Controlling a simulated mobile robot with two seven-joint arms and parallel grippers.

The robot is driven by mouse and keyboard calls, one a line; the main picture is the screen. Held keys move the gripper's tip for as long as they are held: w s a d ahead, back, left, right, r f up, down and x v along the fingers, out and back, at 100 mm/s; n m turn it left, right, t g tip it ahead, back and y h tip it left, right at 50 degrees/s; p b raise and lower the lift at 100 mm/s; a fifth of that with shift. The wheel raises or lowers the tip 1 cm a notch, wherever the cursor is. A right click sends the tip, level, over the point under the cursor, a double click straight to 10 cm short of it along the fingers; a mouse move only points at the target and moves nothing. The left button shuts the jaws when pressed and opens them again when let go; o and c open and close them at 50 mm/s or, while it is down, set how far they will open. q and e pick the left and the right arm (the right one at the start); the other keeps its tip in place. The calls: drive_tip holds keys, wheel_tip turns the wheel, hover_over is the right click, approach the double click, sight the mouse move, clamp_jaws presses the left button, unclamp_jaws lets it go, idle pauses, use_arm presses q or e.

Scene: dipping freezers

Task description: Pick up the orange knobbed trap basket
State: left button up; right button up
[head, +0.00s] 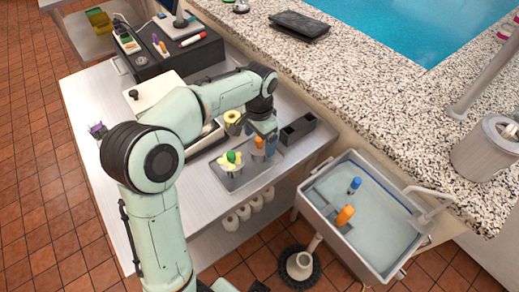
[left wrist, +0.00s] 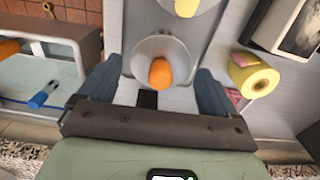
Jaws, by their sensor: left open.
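An orange-knobbed basket (head: 258,143) stands on a small grey tray (head: 232,180) on the steel table, beneath my left gripper (head: 263,128). In the left wrist view its orange knob (left wrist: 160,73) rises from a round grey body (left wrist: 160,48) between the fingers. My left gripper is open, with a finger on each side of the knob and nothing held. I cannot tell whether the fingers touch the basket. Another orange-topped item (head: 345,215) is in the water basin. My right gripper is not in view.
A yellow piece with a green knob (head: 232,158) shares the tray. A yellow roll (head: 233,117) stands behind it, and a black open box (head: 297,129) is to the right. The basin (head: 385,258) also holds a blue-topped item (head: 354,185). A granite counter (head: 385,105) borders the table.

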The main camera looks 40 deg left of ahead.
use_arm(q)
wheel_tip(320, 180, down, 2)
drive_tip(key=shift+f, duration=0.25)
drive_tip(key=c, duration=0.9)
drive_tip(key=shift+r, duration=0.15)
